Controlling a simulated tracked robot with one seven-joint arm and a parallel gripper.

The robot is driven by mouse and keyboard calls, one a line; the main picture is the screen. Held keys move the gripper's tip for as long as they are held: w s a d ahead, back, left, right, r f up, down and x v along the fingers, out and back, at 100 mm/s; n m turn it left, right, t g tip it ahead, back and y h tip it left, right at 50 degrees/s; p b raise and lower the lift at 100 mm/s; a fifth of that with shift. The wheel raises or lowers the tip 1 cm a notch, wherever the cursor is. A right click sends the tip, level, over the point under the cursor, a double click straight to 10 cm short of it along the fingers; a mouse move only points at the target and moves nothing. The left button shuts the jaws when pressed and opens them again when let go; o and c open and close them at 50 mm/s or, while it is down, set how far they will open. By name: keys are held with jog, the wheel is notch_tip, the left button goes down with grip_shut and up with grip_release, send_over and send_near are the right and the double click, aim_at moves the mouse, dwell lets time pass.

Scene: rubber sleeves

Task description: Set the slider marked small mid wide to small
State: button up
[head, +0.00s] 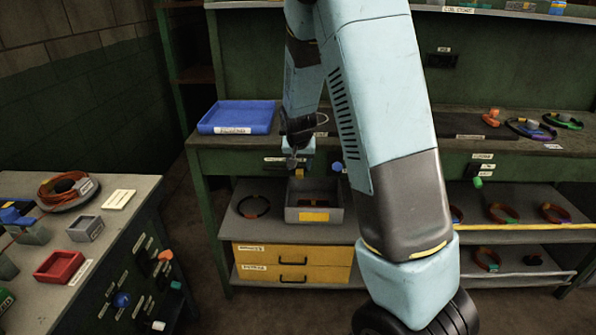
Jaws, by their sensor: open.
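My gripper (292,162) is at the front edge of the far workbench, pointing down, in front of its green front panel. It is open, but small and dark here, and I cannot tell whether it touches anything. A small yellow-orange part (300,174) shows just below it; I cannot tell whether it is the slider's handle. White labels (275,159) sit beside the gripper on the panel, too small to read. I cannot make out the small mid wide marking or the slider's setting. My arm hides part of the panel to the right.
A blue knob (337,166) is right of the gripper, and a green knob (477,182) farther right. A grey bin (314,197) stands below on the shelf, above yellow drawers (292,276). A blue tray (237,117) is on the bench. The left bench (130,215) carries bins and front controls.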

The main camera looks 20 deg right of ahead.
aim_at(299, 172)
jog(key=shift+x, duration=2.05)
jog(key=shift+c, duration=0.3)
grip_shut()
